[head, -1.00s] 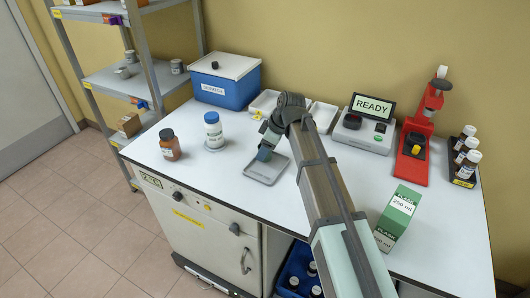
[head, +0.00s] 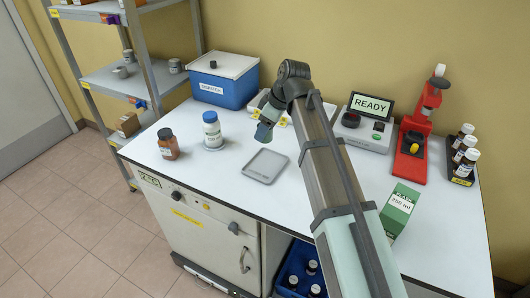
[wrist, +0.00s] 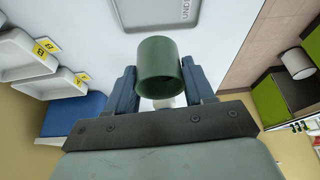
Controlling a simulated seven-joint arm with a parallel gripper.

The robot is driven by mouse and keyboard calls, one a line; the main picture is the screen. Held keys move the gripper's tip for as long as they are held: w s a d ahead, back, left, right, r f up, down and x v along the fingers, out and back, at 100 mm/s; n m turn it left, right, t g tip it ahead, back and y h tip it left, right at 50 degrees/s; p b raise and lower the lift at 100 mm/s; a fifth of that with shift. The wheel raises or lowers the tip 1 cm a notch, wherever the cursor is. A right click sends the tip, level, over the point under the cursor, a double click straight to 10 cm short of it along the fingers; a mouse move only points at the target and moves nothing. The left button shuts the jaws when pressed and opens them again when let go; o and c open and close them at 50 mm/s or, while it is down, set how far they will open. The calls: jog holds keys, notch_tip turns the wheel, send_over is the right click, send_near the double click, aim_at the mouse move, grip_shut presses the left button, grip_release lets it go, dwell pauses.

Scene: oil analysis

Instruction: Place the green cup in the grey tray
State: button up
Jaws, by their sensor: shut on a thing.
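The green cup (wrist: 160,68) is held between the two blue fingers of my gripper (wrist: 160,84), which is shut on it, in the wrist view. In the head view my gripper (head: 264,132) hangs above the bench, just behind and above the grey tray; the cup is small and hard to tell from the fingers there. The grey tray (head: 266,166) lies flat and looks empty on the bench. Part of it also shows at the top of the wrist view (wrist: 166,22), apart from the cup.
Behind are a blue box (head: 225,88) and white trays with yellow labels (wrist: 62,84). A READY device (head: 362,130), red stand (head: 413,150) and green carton (head: 399,210) are on the right.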

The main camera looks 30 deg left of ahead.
jog(key=shift+s+d, duration=0.35)
jog(key=shift+s, duration=0.1)
jog(key=shift+f, duration=4.95)
jog(key=shift+f, duration=0.1)
jog(key=o, duration=1.1)
jog(key=v, duration=1.2)
jog(key=shift+s, duration=0.1)
